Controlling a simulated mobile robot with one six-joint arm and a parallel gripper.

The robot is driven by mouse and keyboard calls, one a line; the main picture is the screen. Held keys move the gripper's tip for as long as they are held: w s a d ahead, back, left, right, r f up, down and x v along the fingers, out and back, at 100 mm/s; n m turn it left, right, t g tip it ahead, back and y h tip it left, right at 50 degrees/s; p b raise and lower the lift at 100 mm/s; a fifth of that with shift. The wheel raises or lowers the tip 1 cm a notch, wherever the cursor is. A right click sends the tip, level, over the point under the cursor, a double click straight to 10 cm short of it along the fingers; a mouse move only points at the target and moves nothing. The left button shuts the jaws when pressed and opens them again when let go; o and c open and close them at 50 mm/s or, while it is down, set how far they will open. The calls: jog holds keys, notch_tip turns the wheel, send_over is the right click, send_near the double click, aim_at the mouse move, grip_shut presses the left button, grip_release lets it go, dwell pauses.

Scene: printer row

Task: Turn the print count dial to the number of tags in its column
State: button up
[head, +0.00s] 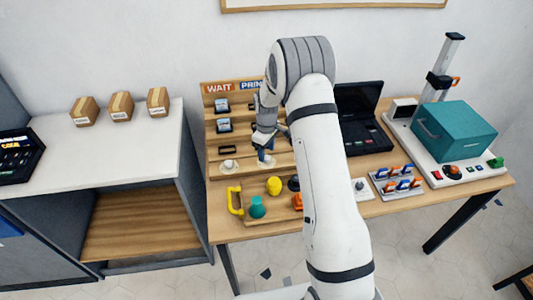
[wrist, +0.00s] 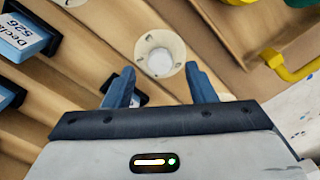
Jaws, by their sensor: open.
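A tiered wooden rack (head: 219,176) carries a sign reading WAIT and PRIN, the rest hidden by my arm. The WAIT column has two blue tags, an upper (head: 221,105) and a lower one (head: 224,125), above an empty-looking slot (head: 226,149) and a pale dial (head: 229,164). My gripper (head: 265,156) is over the column to its right. In the wrist view a pale round dial with a white knob (wrist: 160,62) lies just beyond the open fingertips (wrist: 157,82), apart from them. A blue tag reading 526 (wrist: 24,38) is at left. Other tags are hidden by my arm.
A yellow handle (head: 236,202), a green knob (head: 257,208) and a yellow knob (head: 274,185) stand in front of the rack. A teal box machine (head: 460,132) is at right. Three small boxes (head: 121,106) sit on the white counter (head: 115,140) at left.

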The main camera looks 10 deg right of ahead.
aim_at(266, 159)
jog(key=shift+f, duration=1.25)
jog(key=c, duration=1)
jog(key=shift+o, duration=0.2)
